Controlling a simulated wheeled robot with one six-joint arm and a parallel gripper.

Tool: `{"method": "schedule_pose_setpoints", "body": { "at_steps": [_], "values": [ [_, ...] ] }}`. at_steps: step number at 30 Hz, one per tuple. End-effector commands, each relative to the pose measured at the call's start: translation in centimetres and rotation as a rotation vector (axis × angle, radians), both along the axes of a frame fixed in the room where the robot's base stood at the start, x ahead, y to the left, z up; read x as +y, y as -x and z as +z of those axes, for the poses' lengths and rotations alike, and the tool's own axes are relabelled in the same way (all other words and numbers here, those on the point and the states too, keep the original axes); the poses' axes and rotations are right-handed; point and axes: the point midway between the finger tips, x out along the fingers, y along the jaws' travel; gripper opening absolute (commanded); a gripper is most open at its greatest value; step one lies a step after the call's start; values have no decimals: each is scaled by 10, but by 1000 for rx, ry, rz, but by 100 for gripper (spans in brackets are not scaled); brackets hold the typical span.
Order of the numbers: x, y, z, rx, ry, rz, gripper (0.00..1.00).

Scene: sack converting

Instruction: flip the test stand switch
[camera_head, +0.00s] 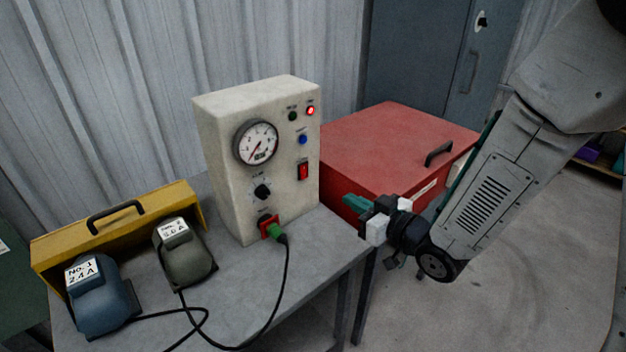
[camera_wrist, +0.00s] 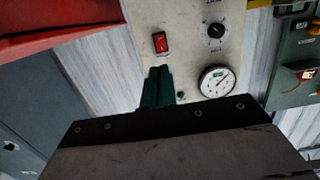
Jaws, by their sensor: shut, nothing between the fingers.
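The test stand (camera_head: 225,150) is an upright cream box on a grey table. Its red rocker switch (camera_head: 303,170) sits on the right part of the front face, below a blue button. The switch also shows in the wrist view (camera_wrist: 160,42), in a black frame. My gripper (camera_head: 352,203) has green fingers, shut and empty. It is to the right of the stand's face and lower than the switch in the head view. In the wrist view the fingers (camera_wrist: 158,78) point toward the panel just below the switch in the picture, apart from it.
The stand also bears a round gauge (camera_head: 256,142), a black knob (camera_head: 262,191), a lit red lamp (camera_head: 310,111) and a green plug (camera_head: 276,232) with a cable. A red chest (camera_head: 400,140) stands behind my gripper. A blue motor (camera_head: 100,295), a dark motor (camera_head: 185,260) and a yellow toolbox (camera_head: 60,243) are left.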

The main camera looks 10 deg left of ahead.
Motion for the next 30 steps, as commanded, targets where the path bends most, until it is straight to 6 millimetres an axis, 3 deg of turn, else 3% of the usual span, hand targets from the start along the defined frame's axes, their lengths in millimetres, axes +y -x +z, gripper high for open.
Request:
{"method": "schedule_pose_setpoints", "body": {
  "at_steps": [8,13,30],
  "values": [
    [0,-1,0,2,1,-1,0],
    [11,-10,-3,3,2,0,0],
    [93,-79,-16,1,2,0,0]
  ]
}}
